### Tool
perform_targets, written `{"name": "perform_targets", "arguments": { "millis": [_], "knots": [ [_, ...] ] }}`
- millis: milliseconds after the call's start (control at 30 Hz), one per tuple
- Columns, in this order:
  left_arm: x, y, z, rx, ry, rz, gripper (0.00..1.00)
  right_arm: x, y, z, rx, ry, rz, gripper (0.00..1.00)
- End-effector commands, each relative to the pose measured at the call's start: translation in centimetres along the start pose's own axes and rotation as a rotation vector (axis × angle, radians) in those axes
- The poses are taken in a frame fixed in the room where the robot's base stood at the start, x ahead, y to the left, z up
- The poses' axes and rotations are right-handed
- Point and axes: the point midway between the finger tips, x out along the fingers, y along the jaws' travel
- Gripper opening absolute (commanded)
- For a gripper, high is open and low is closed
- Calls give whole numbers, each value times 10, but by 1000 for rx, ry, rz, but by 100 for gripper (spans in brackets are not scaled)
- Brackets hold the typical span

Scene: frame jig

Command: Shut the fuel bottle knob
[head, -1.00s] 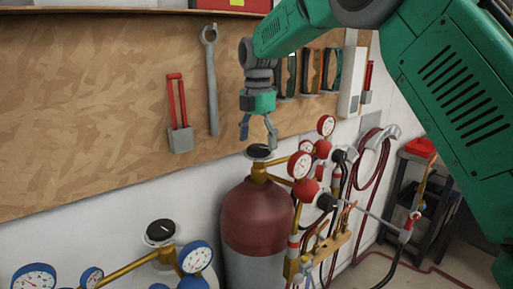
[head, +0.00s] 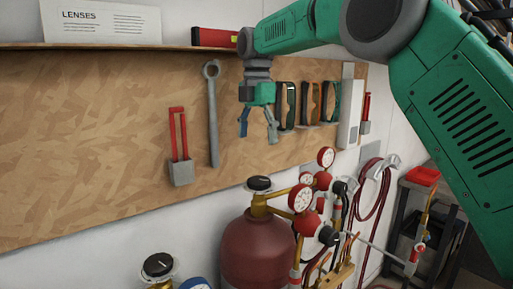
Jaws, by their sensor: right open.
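The red fuel bottle (head: 258,246) stands against the wall at the lower middle of the head view. Its black knob (head: 259,183) sits on top of a brass valve. My right gripper (head: 257,135) hangs with its fingers pointing down, apart and empty, a little above the knob and not touching it. A second black knob (head: 158,265) with a white mark shows at the lower left, on another brass valve. My left gripper is not in view.
Red gauges (head: 302,198) and hoses crowd the bottle's right side. A wooden board (head: 100,150) behind carries a wrench (head: 212,115), a red-handled tool (head: 180,150) and goggles (head: 287,105). A dark cart (head: 405,225) stands at the right.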

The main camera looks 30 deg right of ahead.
Motion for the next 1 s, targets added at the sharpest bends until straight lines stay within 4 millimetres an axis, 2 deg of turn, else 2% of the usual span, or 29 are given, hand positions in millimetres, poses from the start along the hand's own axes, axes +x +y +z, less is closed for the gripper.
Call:
{"name": "perform_targets", "arguments": {
  "millis": [200,333,467,800,1000],
  "knots": [
    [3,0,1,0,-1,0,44,-17,-4,1,2,0,10,73],
    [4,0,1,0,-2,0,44,-11,-5,1,5,-4,8,73],
    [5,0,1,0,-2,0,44,10,-5,1,4,-4,6,73],
    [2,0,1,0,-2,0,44,81,-4,1,4,-4,6,73],
    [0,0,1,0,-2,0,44,108,-4,2,4,-5,9,73]
  ]
}}
